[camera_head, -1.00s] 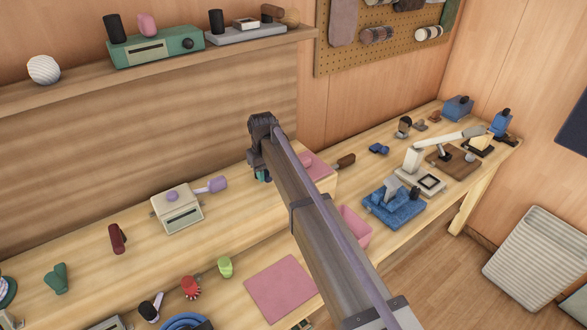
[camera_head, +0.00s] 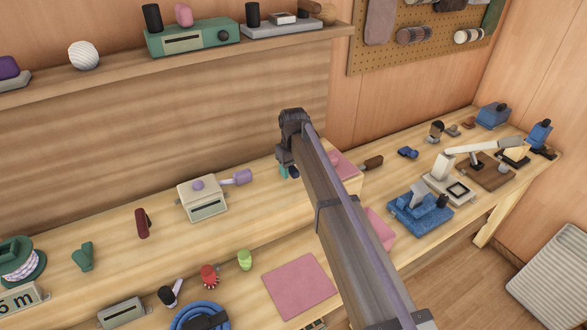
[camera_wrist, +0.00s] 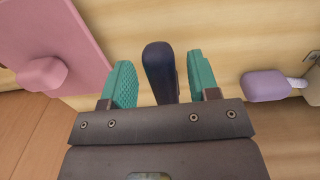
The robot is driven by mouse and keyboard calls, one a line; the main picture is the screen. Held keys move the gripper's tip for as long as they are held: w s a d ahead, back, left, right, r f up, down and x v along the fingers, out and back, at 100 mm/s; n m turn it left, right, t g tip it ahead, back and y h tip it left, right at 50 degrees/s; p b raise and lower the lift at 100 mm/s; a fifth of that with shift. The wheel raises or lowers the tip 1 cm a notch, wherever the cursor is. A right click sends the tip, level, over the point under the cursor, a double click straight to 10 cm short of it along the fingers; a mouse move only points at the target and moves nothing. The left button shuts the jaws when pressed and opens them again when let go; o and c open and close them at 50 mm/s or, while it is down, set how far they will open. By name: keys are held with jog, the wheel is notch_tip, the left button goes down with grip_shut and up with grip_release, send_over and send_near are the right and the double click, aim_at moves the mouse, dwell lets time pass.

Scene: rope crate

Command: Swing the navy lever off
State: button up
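The navy lever (camera_wrist: 158,72) shows in the wrist view as a dark, rounded upright bar. It stands between the two teal fingers of my gripper (camera_wrist: 163,85), with a gap visible on both sides. The gripper is open around it and is not closed on it. In the head view my gripper (camera_head: 284,171) is over the back of the workbench, right of the beige box with a lavender handle. A small dark navy piece (camera_head: 293,173) shows beside the teal fingertips there. The lever's base is hidden by my gripper and arm.
A pink plate with a knob (camera_wrist: 42,73) lies left of the gripper in the wrist view. A lavender handle (camera_wrist: 265,85) is close on the right. The beige box (camera_head: 203,200) stands left in the head view. A pink mat (camera_head: 299,287) lies on the lower front level.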

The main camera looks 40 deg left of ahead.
aim_at(293, 168)
notch_tip(293, 168, up, 11)
jog(key=p, duration=1)
jog(key=shift+p, duration=0.4)
jog(key=shift+f, duration=0.1)
jog(key=s+d+f+m+b, duration=0.2)
jog(key=s+d+m, duration=0.1)
jog(key=d, duration=1.8)
jog(key=s+d+f+m+b, duration=0.2)
jog(key=d+m, duration=0.4)
jog(key=d, duration=1.5)
jog(key=s+d+f+m+b, duration=0.2)
jog(key=s+d+m, duration=0.2)
jog(key=d, duration=1.7)
jog(key=shift+s+d+m, duration=0.3)
jog(key=shift+s+d, duration=0.05)
jog(key=shift+d, duration=0.05)
